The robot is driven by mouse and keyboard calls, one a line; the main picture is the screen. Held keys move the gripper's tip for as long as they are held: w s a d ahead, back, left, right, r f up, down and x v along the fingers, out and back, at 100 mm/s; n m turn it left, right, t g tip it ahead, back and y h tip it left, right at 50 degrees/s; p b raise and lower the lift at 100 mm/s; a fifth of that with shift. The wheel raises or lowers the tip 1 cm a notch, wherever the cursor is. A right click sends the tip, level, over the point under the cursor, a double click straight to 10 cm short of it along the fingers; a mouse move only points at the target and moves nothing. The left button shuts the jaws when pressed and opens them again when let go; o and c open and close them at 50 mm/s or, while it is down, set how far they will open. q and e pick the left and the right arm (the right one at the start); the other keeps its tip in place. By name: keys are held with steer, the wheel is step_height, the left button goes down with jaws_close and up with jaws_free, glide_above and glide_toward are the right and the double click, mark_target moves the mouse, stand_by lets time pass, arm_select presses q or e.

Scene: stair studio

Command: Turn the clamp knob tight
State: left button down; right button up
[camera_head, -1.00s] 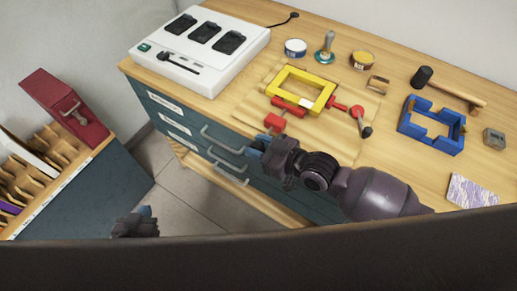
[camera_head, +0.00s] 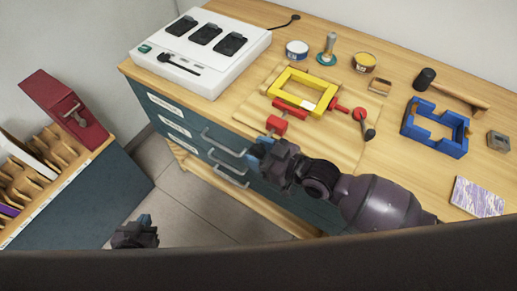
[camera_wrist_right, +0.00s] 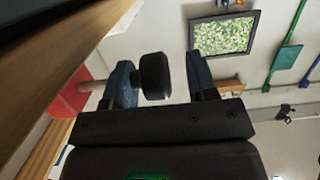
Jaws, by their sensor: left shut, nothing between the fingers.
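The red clamp (camera_head: 276,124) sits by the yellow frame (camera_head: 293,75) at the bench's front edge. In the right wrist view, a pale rod runs from the red part (camera_wrist_right: 68,95) to a black round knob (camera_wrist_right: 155,76). My right gripper (camera_head: 259,153) is at the bench front, beside the red block. Its blue fingers (camera_wrist_right: 163,82) are open. The knob appears between them, close to the left finger and apart from the right one; contact is unclear. In the head view I cannot make out this knob. My left gripper (camera_head: 145,219) is shut and empty, low over the floor.
A white charger (camera_head: 205,70) stands on the bench at the left, above drawer handles (camera_head: 228,160). A red crank with a black end (camera_head: 366,128), a blue frame (camera_head: 408,118) and a hammer (camera_head: 455,95) lie to the right. A red box (camera_head: 55,100) stands at far left.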

steer(key=shift+s+d, duration=0.1)
steer(key=shift+d, duration=0.15)
steer(key=v, duration=1)
steer(key=shift+r, duration=0.15)
steer(key=shift+s, duration=0.1)
